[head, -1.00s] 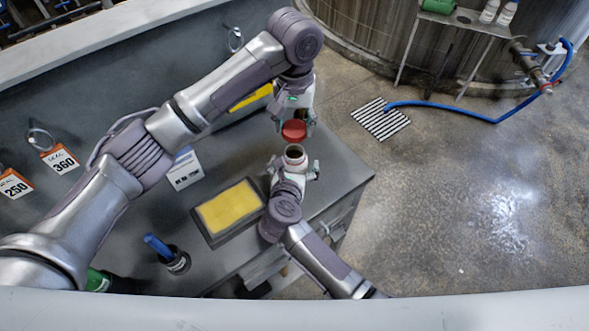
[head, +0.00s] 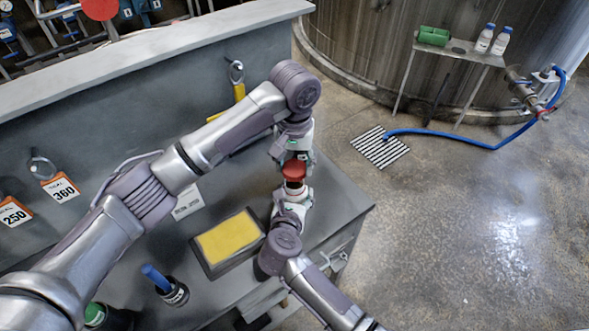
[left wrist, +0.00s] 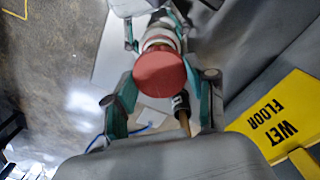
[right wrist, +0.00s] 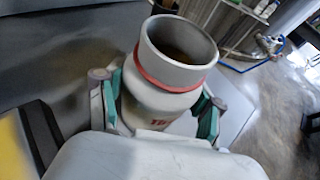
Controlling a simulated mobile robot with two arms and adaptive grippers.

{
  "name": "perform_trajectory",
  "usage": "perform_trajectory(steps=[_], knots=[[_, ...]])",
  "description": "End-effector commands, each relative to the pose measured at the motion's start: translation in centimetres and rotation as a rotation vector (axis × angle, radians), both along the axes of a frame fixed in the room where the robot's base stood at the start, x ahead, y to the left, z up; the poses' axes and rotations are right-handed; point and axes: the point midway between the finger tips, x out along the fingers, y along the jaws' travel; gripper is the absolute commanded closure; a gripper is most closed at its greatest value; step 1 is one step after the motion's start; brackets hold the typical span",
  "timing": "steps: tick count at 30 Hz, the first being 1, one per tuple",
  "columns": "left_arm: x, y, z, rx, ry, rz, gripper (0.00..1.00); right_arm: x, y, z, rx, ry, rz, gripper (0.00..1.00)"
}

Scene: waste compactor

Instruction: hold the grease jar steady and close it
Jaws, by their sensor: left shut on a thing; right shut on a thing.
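The grease jar (right wrist: 160,100) is a pale jar with a red ring below its wide mouth. In the right wrist view its mouth is open and dark inside. My right gripper (head: 292,197) is shut around the jar's body and holds it upright over the bench. The round red lid (head: 294,171) is in my left gripper (head: 294,160), just above the jar in the head view. In the left wrist view the lid (left wrist: 160,74) sits between the fingers, with the jar and right gripper beyond it. The lid hides the jar's mouth there, and does not show in the right wrist view.
A framed yellow pad (head: 228,236) lies on the bench (head: 345,190) left of my right arm. A blue-handled tool stands in a dark cup (head: 177,293). A yellow wet floor sign (left wrist: 282,112) shows in the left wrist view. Open floor lies to the right.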

Motion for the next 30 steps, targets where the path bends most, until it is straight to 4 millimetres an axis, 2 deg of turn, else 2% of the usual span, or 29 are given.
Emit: perform_trajectory(steps=[1, 5, 20, 30], knots=[[-0.1, 0.0, -0.9, 0.000, 0.004, 0.001, 0.62, 0.0, 0.0, 0.0, 0.000, 0.001, 0.000, 0.96], [0.0, 0.0, -2.1, 0.000, 0.000, -0.001, 0.62, 0.0, 0.0, 0.0, 0.000, 0.001, 0.000, 0.96], [0.0, 0.0, -2.1, -0.001, -0.001, -0.001, 0.62, 0.0, 0.0, 0.0, 0.000, 0.001, 0.000, 0.96], [0.0, 0.0, -3.8, -0.001, 0.000, 0.000, 0.62, 0.0, 0.0, 0.0, 0.000, 0.001, 0.000, 0.96]])
